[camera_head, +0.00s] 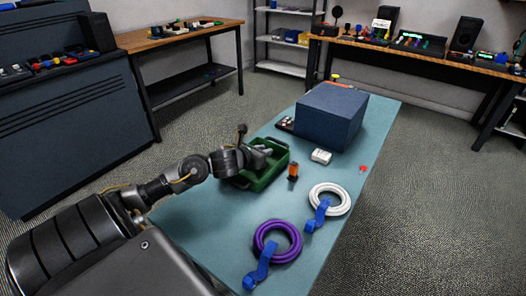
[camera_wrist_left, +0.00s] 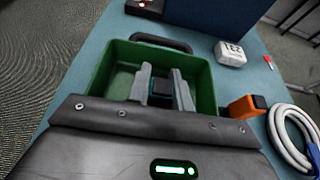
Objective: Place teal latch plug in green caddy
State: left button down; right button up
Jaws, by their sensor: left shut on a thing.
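The green caddy (camera_head: 265,178) stands on the teal table, left of its middle in the head view; it also shows in the left wrist view (camera_wrist_left: 88,74), with a dark handle at its far end. My left gripper (camera_head: 262,152) is over the caddy, its fingers pointing into it. In the wrist view the left gripper (camera_wrist_left: 162,80) is shut on a small dark teal piece, the teal latch plug (camera_wrist_left: 161,87), which shows between the two fingers. I cannot tell whether the plug touches the caddy floor. My right gripper is not in view.
An orange connector (camera_head: 293,171) stands just right of the caddy. A white box (camera_head: 321,156), a white cable coil (camera_head: 345,200) and a purple cable coil (camera_head: 261,242), both with blue straps, lie on the table. A large blue box (camera_head: 325,115) stands behind.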

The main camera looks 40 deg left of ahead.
pick_arm(q)
jog(key=shift+f, duration=0.1)
jog(key=c, duration=1.6)
grip_release()
jog(key=o, duration=0.3)
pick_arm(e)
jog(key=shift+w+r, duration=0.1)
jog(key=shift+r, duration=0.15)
pick_arm(q)
jog(key=shift+o, duration=0.2)
jog(key=shift+r, duration=0.2)
jog(key=shift+s+r, duration=0.1)
jog(key=shift+s, duration=0.35)
jog(key=v, duration=0.9)
jog(key=shift+s, duration=0.1)
jog(key=shift+p+v, duration=0.3)
jog(key=shift+v, duration=0.6)
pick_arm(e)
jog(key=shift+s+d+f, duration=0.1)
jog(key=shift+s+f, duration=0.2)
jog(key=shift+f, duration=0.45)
